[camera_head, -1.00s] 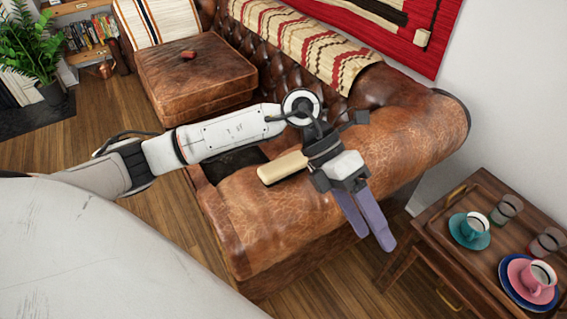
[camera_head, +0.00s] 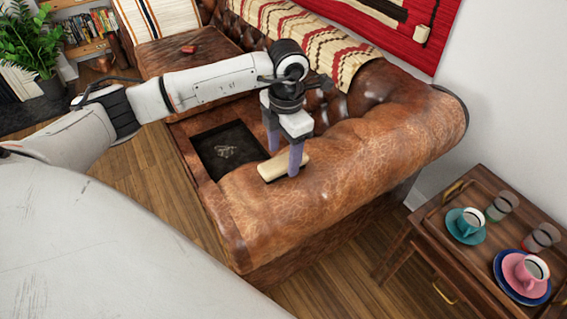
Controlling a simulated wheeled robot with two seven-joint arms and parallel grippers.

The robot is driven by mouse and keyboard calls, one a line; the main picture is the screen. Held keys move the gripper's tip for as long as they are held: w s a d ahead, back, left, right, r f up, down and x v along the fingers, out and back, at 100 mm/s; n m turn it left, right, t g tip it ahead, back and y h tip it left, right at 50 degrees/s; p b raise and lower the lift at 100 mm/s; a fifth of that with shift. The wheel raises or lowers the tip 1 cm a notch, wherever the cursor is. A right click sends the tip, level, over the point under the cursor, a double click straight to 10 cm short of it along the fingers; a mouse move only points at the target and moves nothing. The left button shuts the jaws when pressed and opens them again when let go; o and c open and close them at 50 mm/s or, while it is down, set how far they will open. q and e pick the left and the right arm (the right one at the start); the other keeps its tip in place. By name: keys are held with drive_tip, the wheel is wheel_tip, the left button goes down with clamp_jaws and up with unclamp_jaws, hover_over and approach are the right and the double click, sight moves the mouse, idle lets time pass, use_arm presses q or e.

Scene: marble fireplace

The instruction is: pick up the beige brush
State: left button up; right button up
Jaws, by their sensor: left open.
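The beige brush (camera_head: 272,171) lies on the brown leather sofa's rounded armrest (camera_head: 330,200). My left gripper (camera_head: 283,158) points down right at the brush, with its two purple fingers apart. The nearer finger stands in front of the brush and hides part of it. The other finger is at the brush's far side. I cannot tell whether either finger touches it. My right gripper is not in view.
A dark tray (camera_head: 232,135) lies on the sofa seat left of the brush. At the lower right, a wooden side table (camera_head: 455,262) holds a teal cup (camera_head: 470,222), a pink cup (camera_head: 530,270) and two glasses. A striped blanket (camera_head: 330,50) covers the backrest.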

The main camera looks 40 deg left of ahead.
sight(284, 160)
use_arm(q)
drive_tip(key=shift+w+f, duration=0.1)
drive_tip(key=shift+f, duration=1.4)
drive_tip(key=c, duration=1.2)
drive_tip(key=shift+r, duration=0.15)
wheel_tip(284, 160, up, 10)
drive_tip(key=shift+f+b, duration=0.1)
drive_tip(key=shift+b, duration=0.3)
drive_tip(key=shift+o, duration=1.3)
drive_tip(key=shift+c, duration=0.5)
